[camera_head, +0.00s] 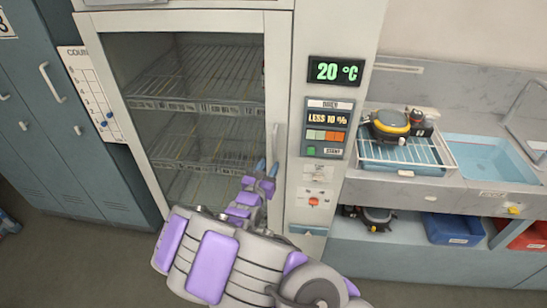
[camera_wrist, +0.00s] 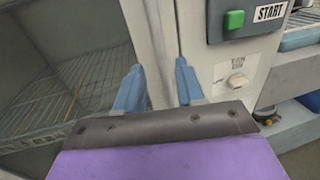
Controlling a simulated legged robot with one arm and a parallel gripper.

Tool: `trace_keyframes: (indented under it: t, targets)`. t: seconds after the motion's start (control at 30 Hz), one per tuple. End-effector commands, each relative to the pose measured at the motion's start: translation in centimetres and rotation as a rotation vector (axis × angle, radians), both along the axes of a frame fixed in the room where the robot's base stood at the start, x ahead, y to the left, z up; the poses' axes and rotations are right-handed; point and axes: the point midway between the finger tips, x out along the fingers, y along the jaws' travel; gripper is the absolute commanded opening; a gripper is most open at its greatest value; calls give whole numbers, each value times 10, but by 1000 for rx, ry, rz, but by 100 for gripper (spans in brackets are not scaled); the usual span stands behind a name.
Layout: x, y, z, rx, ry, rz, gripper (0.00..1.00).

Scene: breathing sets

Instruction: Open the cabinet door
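The white cabinet has a glass door (camera_head: 200,115) that looks shut, with wire shelves behind the glass. A slim vertical handle (camera_head: 276,140) runs along the door's right edge. My gripper (camera_head: 267,167) is at the lower part of this handle, its blue fingers pointing at the door edge. In the wrist view the two fingers of my gripper (camera_wrist: 158,66) stand apart on either side of a pale vertical strip near the door edge. I cannot tell whether the fingers touch the handle.
A control panel (camera_head: 328,128) and a temperature display (camera_head: 336,71) sit on the frame right of the door. Blue-grey lockers (camera_head: 50,110) stand at left. At right a counter holds a wire rack (camera_head: 400,153) with breathing gear and a sink (camera_head: 490,158). Floor shows at lower left.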

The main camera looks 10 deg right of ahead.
Motion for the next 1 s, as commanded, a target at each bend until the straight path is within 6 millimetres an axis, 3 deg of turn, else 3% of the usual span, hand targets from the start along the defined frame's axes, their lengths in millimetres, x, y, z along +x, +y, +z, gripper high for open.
trace_keyframes:
  t: [0.2, 0.4, 0.8, 1.0]
  targets:
    - [31, -18, 0, 2, -6, -3, 38]
    - [49, -27, 0, -1, -3, -1, 38]
    - [54, -29, 2, -2, -3, 0, 38]
    - [54, -29, 1, -1, -3, 1, 19]
